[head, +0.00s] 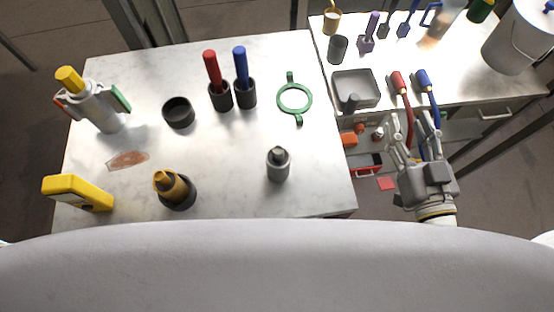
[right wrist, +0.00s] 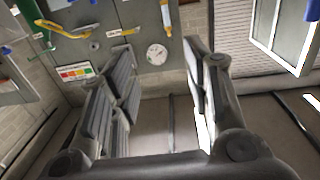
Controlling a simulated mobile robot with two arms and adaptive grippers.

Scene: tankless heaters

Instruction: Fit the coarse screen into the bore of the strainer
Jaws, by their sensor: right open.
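A brass fitting (head: 172,187) sits tilted in a dark round holder at the front of the left table; it may be the strainer, but its bore is not clear. A grey cylinder with a darker top (head: 278,164) stands upright near the table's right front. A dark cylinder (head: 338,48) stands on the right bench. I cannot tell which of these, if either, is the coarse screen. My right gripper (head: 412,128) is open and empty, in front of the right bench; its spread fingers also show in the right wrist view (right wrist: 155,85). My left gripper is not in view.
The left table also holds a dark cup (head: 178,113), red and blue handled tools (head: 228,80), a green ring (head: 294,98) and a yellow meter (head: 78,191). The left table's centre is clear.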

